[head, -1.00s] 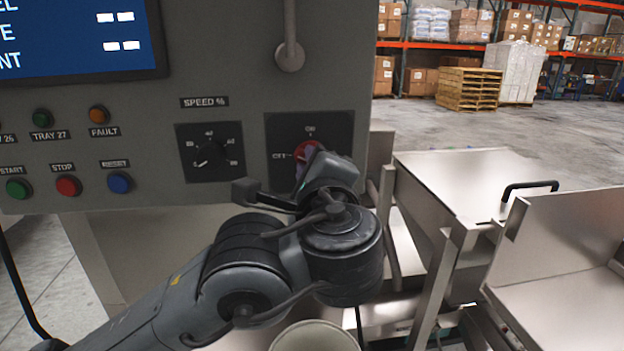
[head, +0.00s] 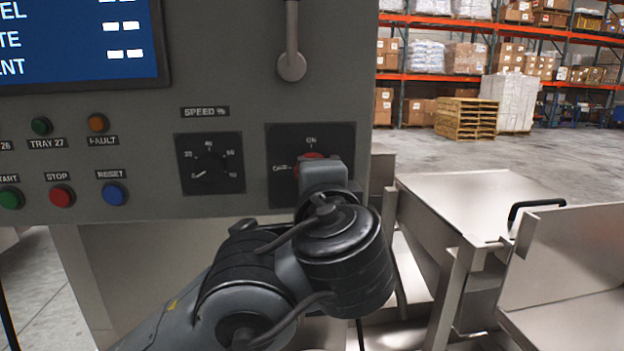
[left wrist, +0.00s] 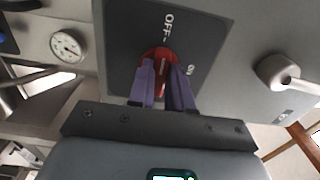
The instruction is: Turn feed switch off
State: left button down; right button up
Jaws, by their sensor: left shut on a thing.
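The feed switch is a red rotary knob (head: 309,158) on a dark square plate (head: 344,135) of the grey panel. ON is printed above the knob and OFF to its left. My left gripper (left wrist: 163,68) has its purple fingers on both sides of the red knob (left wrist: 160,54) and is shut on it in the left wrist view. In the head view my gripper and wrist hide most of the knob. Which mark the knob points at cannot be told. My right gripper is not in view.
A speed dial (head: 209,163) sits left of the switch plate. A red stop button (head: 61,196) and a blue reset button (head: 114,194) are further left. A lever (head: 291,62) is above. Steel weigher trays (head: 470,185) stand to the right.

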pick_arm(q)
jog(key=c, duration=1)
grip_release()
jog(key=shift+c, duration=0.2)
jog(key=shift+s, duration=0.1)
